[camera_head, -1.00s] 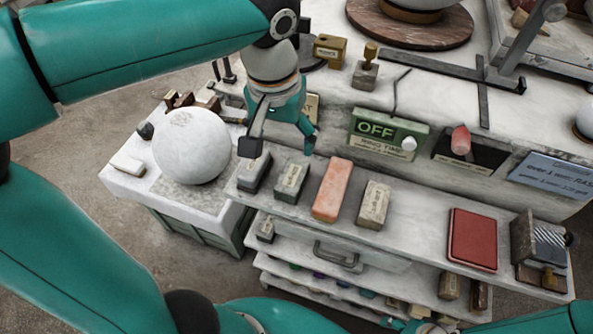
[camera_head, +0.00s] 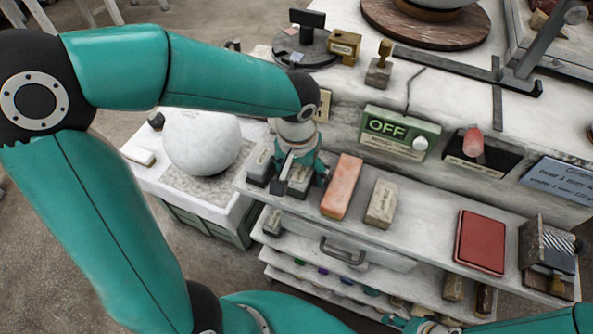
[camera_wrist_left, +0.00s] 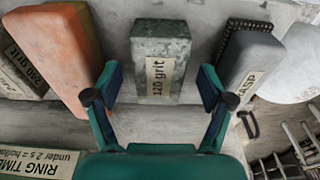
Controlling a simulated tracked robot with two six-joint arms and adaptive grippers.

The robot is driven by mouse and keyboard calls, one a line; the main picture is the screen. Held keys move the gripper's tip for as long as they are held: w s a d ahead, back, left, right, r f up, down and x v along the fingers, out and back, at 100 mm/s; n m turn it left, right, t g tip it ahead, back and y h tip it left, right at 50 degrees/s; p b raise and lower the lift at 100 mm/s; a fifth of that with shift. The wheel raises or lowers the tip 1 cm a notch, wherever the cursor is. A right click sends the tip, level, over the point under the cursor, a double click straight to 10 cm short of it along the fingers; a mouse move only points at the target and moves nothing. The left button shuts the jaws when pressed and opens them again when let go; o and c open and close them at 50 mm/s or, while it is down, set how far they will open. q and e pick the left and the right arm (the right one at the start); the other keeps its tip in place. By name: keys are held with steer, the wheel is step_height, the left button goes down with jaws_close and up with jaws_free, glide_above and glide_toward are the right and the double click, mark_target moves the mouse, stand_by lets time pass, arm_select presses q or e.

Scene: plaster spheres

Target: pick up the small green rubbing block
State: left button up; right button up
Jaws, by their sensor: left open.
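The small green rubbing block (camera_head: 300,181) lies on the upper shelf of the stand, partly hidden by my left gripper in the head view. In the left wrist view the mottled green block (camera_wrist_left: 160,50) carries a "120 grit" label and sits centred ahead of the fingers. My left gripper (camera_head: 301,176) is open and over the block, pointing down. In the left wrist view its fingertips (camera_wrist_left: 158,84) are to either side of the block's labelled end, with gaps showing. At the bottom edge, a small part of what looks like my right gripper (camera_head: 420,325) shows; its jaws are unclear.
A grey rasp block (camera_head: 261,165) and an orange block (camera_head: 342,186) flank the green one closely. A tan block (camera_head: 382,204) and a red pad (camera_head: 481,241) lie farther right. A white sphere (camera_head: 200,142) stands left. The green OFF sign box (camera_head: 398,133) is behind.

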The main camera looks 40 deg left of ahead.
mark_target(301, 171)
arm_select(q)
steer(key=shift+f, duration=0.65)
steer(key=shift+w+r, duration=0.1)
jaws_close()
step_height(301, 171, up, 20)
steer(key=shift+p, duration=0.45)
steer(key=c, duration=0.6)
jaws_free()
steer(key=shift+c, duration=0.2)
steer(key=c, duration=0.7)
